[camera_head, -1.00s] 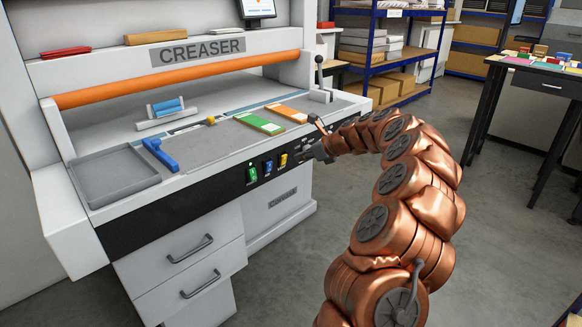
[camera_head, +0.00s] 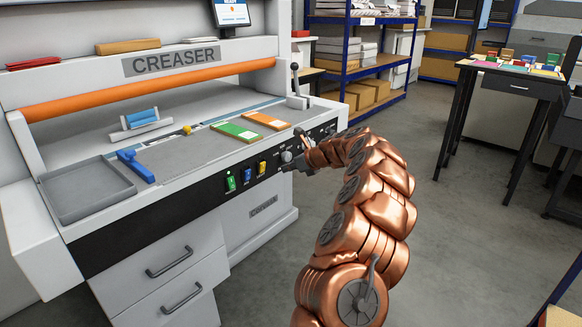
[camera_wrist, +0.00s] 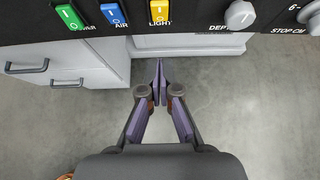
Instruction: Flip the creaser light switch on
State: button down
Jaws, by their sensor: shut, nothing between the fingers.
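The creaser (camera_head: 180,62) is a white machine with a black front panel. Its light switch (camera_wrist: 159,12) is a yellow rocker labelled LIGHT in the wrist view, and it also shows in the head view (camera_head: 262,168). A blue AIR switch (camera_wrist: 113,14) and a green power switch (camera_wrist: 70,17) sit to its left. Whether the yellow rocker is on or off I cannot tell. My gripper (camera_wrist: 159,66) is shut and empty, its fingertips below the light switch in the wrist view and apart from it. In the head view my gripper (camera_head: 291,166) is right of the switches.
A grey depth knob (camera_wrist: 240,15) is right of the light switch, with a stop knob (camera_wrist: 310,14) beyond. Drawers (camera_head: 165,275) are below the panel. Open grey floor (camera_head: 440,240) lies to the right. A shelf rack (camera_head: 350,70) and a dark table (camera_head: 510,82) stand behind.

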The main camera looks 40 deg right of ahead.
aim_at(264, 163)
jog(key=shift+w+a+f, duration=0.35)
jog(key=shift+w+f, duration=0.1)
jog(key=shift+w, duration=1)
jog(key=shift+w+a+f, duration=0.3)
jog(key=shift+w+f, duration=0.2)
jog(key=shift+w, duration=1)
jog(key=shift+w+a+f, duration=0.35)
jog(key=shift+w+f, duration=0.1)
jog(key=shift+w, duration=1)
jog(key=shift+r, duration=0.15)
jog(key=p, duration=0.4)
jog(key=shift+w+r+g, duration=0.35)
jog(key=shift+g, duration=0.05)
jog(key=shift+f+b, duration=0.3)
jog(key=shift+r, duration=0.1)
jog(key=shift+r+p, duration=0.65)
jog(key=shift+p, duration=0.3)
